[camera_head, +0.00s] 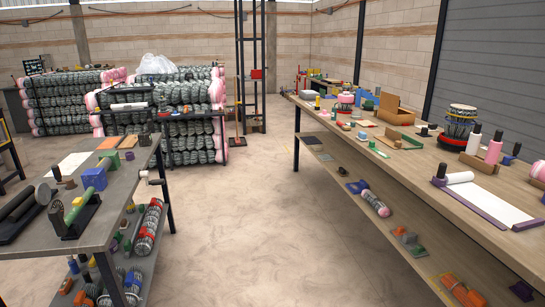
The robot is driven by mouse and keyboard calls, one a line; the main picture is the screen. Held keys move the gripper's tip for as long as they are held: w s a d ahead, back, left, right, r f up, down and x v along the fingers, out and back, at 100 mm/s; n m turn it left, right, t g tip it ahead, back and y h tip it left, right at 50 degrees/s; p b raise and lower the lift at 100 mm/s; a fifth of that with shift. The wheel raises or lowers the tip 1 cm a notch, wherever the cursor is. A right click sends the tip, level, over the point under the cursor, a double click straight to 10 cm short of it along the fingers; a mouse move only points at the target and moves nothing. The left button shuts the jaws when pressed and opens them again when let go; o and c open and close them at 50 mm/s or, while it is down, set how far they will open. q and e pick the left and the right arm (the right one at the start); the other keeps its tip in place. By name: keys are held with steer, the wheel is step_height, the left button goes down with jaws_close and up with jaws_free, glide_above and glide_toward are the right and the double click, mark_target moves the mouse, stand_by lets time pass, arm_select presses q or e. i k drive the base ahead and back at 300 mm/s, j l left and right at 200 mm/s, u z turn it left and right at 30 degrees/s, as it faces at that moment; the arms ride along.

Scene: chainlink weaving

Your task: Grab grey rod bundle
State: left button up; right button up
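Several grey bundles are in view, and I cannot tell which one is the grey rod bundle. One grey bundle with red bands (146,232) lies on the lower shelf of the left table. A smaller grey and pink bundle (375,203) lies on the lower shelf of the right table. A short grey bundle with a red band (460,122) stands upright on the right tabletop. Large stacks of grey rolls with pink ends (190,138) stand at the back. Neither of my grippers shows in this view.
The left table (130,185) and the long right table (425,155) carry many small tools and blocks. The concrete floor (265,215) between them is clear. A dark metal post frame (240,60) stands at the back.

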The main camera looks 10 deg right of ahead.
mark_target(377, 89)
steer(key=i+z, duration=0.15)
steer(key=i, duration=1.55)
steer(key=i+u, duration=0.1)
steer(key=i, duration=1.6)
steer(key=i+z, duration=0.4)
steer(key=i, duration=0.2)
steer(key=i+z, duration=0.35)
steer(key=i, duration=0.25)
steer(key=i+j+z, duration=0.4)
steer(key=i, duration=0.15)
steer(key=i+j+z, duration=0.2)
steer(key=i+z, duration=0.15)
steer(key=i+j+z, duration=0.3)
steer(key=i, duration=0.3)
steer(key=u, duration=0.55)
steer(key=j+u, duration=0.1)
steer(key=u, duration=0.4)
steer(key=i+u, duration=0.1)
steer(key=u, duration=1)
steer(key=i+u, duration=0.15)
steer(key=u, duration=1.45)
steer(key=i+l+u, duration=0.1)
steer(key=u, duration=0.45)
steer(key=l+u, duration=0.65)
steer(key=i+l, duration=0.05)
steer(key=l, duration=0.05)
